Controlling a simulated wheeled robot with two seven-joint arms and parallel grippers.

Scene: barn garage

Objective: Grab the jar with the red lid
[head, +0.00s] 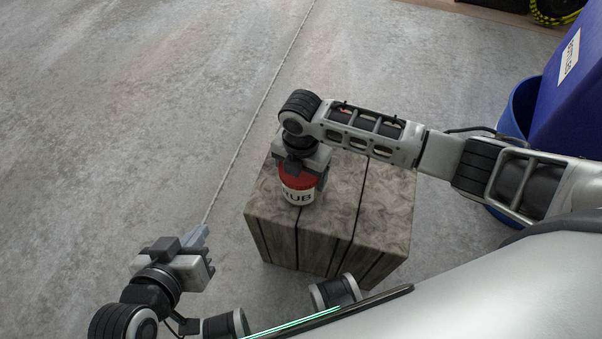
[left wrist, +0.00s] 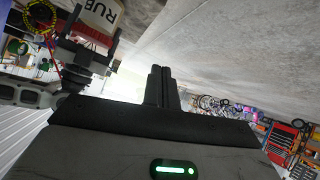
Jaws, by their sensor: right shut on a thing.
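The jar (head: 298,195) has a red lid and a white label with dark letters. In the head view it is upright at the wooden crate's left part; I cannot tell whether it touches the top. My right gripper (head: 302,172) reaches down from above and is shut on the jar at its lid, hiding part of it. The jar also shows upside down in the left wrist view (left wrist: 101,14), at the upper left. My left gripper (head: 203,234) is empty, low and left of the crate. Its fingers lie together in the left wrist view (left wrist: 161,72).
The wooden crate (head: 385,215) stands on the grey concrete floor (head: 130,110). A blue bin (head: 522,105) and a blue box (head: 575,100) stand at the right, behind my right arm. The floor at the left is clear. Shelves and red cabinets (left wrist: 282,136) are far off.

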